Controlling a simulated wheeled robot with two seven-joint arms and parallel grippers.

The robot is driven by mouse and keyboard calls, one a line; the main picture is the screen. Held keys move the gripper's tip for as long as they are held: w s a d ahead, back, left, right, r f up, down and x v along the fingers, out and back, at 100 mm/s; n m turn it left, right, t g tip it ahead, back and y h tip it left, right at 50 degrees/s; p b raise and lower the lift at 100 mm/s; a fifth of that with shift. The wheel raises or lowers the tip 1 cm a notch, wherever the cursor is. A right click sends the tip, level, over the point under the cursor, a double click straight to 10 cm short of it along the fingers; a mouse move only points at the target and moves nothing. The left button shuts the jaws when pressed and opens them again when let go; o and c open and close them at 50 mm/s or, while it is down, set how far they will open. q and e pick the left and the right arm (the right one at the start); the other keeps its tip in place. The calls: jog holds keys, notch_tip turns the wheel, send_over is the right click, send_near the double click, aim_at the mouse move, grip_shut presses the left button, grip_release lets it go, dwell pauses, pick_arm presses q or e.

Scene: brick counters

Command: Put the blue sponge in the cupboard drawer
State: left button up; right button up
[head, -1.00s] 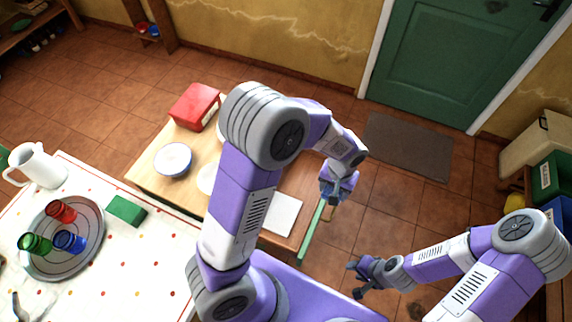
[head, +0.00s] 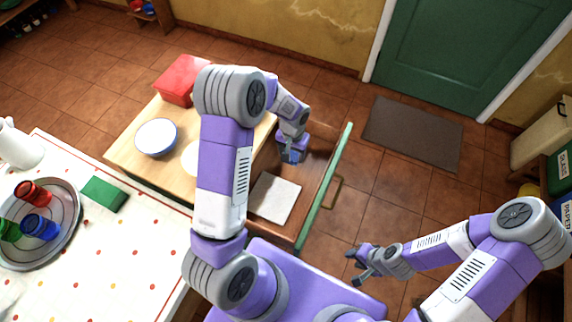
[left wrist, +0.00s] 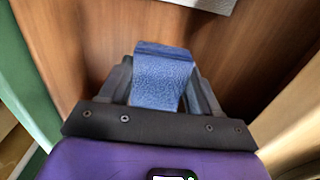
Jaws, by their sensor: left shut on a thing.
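The blue sponge (left wrist: 162,80) is gripped between the fingers of my left gripper (left wrist: 161,92) in the left wrist view. In the head view my left gripper (head: 292,158) is over the far part of the open cupboard drawer (head: 297,222); the sponge is hard to tell from the gripper there. The brown drawer floor also shows below the sponge in the left wrist view (left wrist: 90,30). The drawer has a green front (head: 325,188) with a handle (head: 334,192). My right gripper (head: 357,265) is empty and open, right of the drawer.
A pale cloth or sheet (head: 273,198) lies in the drawer's near part. The wooden cupboard top (head: 128,150) bears a red box (head: 182,80) and a bowl (head: 157,137).

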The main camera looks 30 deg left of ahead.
aim_at(292, 153)
pick_arm(q)
jog(key=shift+f+b, duration=0.65)
jog(key=shift+f, duration=1.95)
jog(key=shift+f, duration=0.2)
jog(key=o, duration=1.2)
jog(key=shift+r, duration=0.15)
jog(key=shift+r, duration=0.3)
notch_tip(292, 153, up, 12)
jog(key=p, duration=0.3)
jog(key=shift+f, duration=0.2)
